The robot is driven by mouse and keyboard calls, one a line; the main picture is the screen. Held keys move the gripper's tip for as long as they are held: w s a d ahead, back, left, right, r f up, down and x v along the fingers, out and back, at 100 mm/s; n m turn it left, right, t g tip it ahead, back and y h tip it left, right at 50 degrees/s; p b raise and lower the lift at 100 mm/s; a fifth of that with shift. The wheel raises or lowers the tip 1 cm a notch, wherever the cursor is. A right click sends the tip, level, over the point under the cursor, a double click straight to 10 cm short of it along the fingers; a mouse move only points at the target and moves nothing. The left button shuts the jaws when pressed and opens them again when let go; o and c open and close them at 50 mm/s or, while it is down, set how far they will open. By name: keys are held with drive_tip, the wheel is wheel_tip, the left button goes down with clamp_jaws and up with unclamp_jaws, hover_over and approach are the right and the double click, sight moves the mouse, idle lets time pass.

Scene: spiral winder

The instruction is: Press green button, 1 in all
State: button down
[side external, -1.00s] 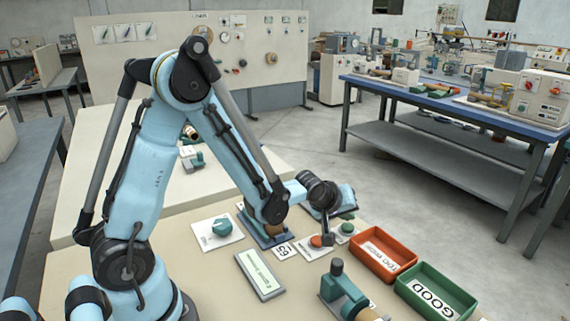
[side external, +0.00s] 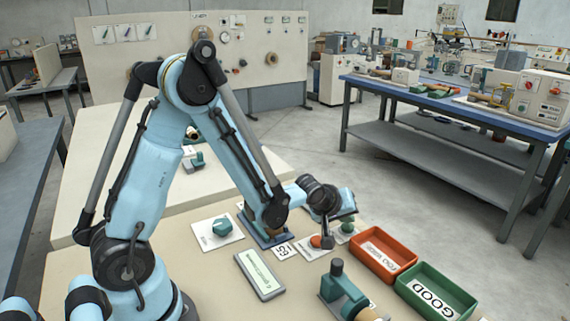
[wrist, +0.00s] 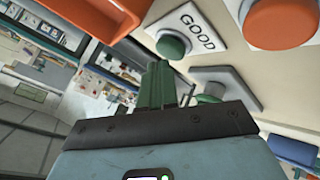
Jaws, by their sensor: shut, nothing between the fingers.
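The green button (wrist: 172,46) sits on a white card marked GOOD in the wrist view. In the side external view the green button (side external: 346,228) is on the bench, to the right of the red-orange button (side external: 315,241). My gripper (wrist: 157,66) is shut and empty, with its green fingertips close to the green button in the wrist view. In the side external view my gripper (side external: 349,217) is just above the green button and partly covers it. I cannot tell whether the fingertips touch it.
The red-orange button also shows large in the wrist view (wrist: 281,20). An orange tray (side external: 401,251) and a green GOOD tray (side external: 466,297) stand to the right. A teal-green device (side external: 342,291) stands in front. A grey display panel (side external: 259,275) lies to the left.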

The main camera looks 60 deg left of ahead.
sight(345, 227)
drive_tip(key=shift+f, duration=0.4)
idle(0.5)
drive_tip(key=shift+r, duration=0.85)
drive_tip(key=shift+r, duration=2.5)
